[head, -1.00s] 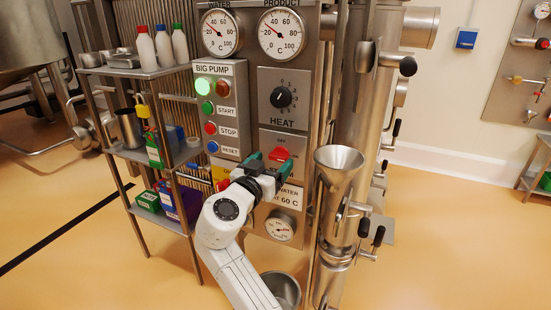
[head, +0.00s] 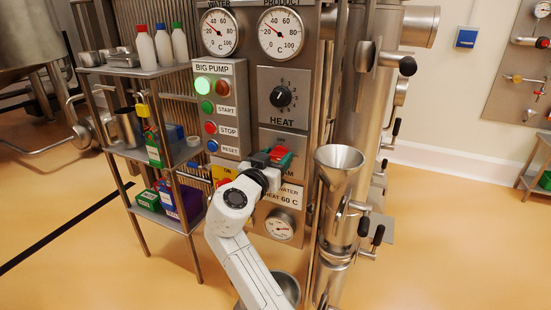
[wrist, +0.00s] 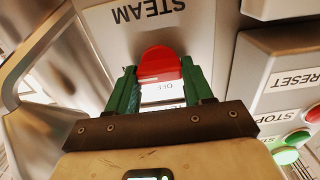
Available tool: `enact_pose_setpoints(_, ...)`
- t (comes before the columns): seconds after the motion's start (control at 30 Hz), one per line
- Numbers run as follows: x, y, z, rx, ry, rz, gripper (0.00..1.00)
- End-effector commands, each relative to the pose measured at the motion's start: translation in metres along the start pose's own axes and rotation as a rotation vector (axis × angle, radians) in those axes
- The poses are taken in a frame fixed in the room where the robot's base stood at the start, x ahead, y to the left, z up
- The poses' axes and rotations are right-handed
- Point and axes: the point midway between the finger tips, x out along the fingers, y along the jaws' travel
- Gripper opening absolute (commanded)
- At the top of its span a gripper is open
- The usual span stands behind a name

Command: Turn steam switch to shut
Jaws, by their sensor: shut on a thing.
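The steam switch is a red knob (head: 279,153) on the grey panel below the heat dial. In the wrist view the red knob (wrist: 160,64) stands under the upside-down STEAM label, with a partly covered white OFF label beside it. My gripper (head: 270,159) is at the switch, with its green fingers on either side of the knob. In the wrist view my gripper (wrist: 162,88) is shut on the red knob. My gripper and arm hide part of the switch's plate and its labels in the head view.
The BIG PUMP panel (head: 240,90) with its buttons is just left of the switch. A steel funnel (head: 340,158) and pipes stand close on the right. A shelf rack (head: 165,70) with bottles and boxes stands at the left. The floor at the right is open.

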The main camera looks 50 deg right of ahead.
Motion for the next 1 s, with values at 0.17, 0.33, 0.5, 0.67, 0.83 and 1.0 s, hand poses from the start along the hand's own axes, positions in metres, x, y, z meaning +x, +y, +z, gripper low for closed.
enact_pose_setpoints(0.17,-0.0002,-0.0002,0.0001,0.000,0.000,-0.001,0.21)
enact_pose_setpoints(0.33,-0.0002,-0.0003,0.0001,-0.008,0.000,-0.001,0.21)
enact_pose_setpoints(0.5,-0.0002,-0.0004,0.0002,-0.051,0.000,-0.001,0.21)
enact_pose_setpoints(0.67,0.0000,-0.0004,0.0003,-0.139,0.000,0.000,0.21)
enact_pose_setpoints(0.83,0.0001,-0.0010,0.0001,-0.281,-0.001,0.000,0.21)
enact_pose_setpoints(1.0,-0.0003,-0.0020,-0.0002,-0.443,-0.001,-0.001,0.21)
